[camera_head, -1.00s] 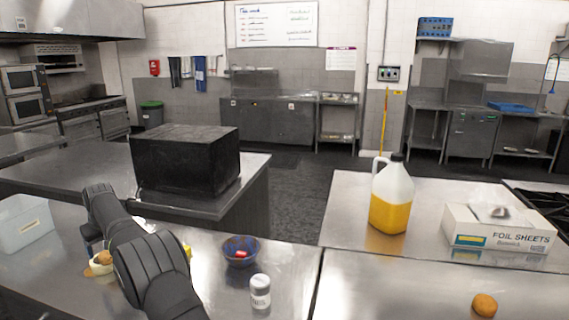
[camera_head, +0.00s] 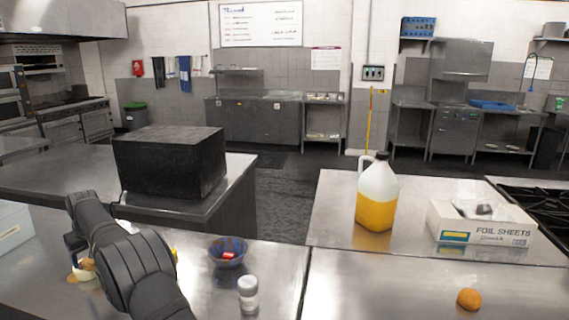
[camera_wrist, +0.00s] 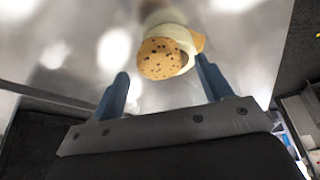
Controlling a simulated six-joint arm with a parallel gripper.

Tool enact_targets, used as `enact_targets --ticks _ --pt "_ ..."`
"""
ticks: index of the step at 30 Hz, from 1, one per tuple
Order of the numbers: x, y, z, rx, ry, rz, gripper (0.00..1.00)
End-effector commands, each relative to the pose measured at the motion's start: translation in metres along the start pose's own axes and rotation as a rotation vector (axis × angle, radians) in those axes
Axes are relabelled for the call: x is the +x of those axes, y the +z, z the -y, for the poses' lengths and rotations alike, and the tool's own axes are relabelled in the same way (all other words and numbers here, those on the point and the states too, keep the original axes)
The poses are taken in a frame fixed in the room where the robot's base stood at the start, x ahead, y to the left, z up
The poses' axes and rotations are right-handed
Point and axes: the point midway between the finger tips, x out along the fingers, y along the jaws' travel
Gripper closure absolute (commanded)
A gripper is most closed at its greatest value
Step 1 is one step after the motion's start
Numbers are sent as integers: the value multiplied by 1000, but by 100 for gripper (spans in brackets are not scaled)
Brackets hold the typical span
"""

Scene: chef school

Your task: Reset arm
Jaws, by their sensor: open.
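My gripper (camera_wrist: 162,72) is open in the wrist view, its two blue fingers spread apart. A speckled brown cookie-like piece (camera_wrist: 158,60) in or against a pale cup-like item (camera_wrist: 172,34) shows beyond and between the fingertips. No finger visibly grips it. In the head view my dark arm reaches over the left of the steel counter (camera_head: 205,300). The arm partly hides my gripper and the pale item with its brown piece (camera_head: 84,271) on the counter.
A blue bowl (camera_head: 227,258) with red contents and a white-capped shaker (camera_head: 248,294) stand right of my arm. A black box (camera_head: 170,165) stands behind. A yellow-filled jug (camera_head: 377,200), foil box (camera_head: 482,222) and orange-brown round item (camera_head: 469,299) are right. The counter's front middle is clear.

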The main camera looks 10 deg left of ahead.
Motion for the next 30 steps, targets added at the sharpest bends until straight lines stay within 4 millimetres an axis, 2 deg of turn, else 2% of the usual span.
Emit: enact_targets --ticks 1,14,15,18,30 --pt "-15 -2 0 0 1 -7 28" --pt "-101 -2 0 1 1 -5 28" --pt "-100 0 0 1 1 -1 28" --pt "-73 0 0 0 0 3 28" --pt "7 0 0 0 0 0 28"
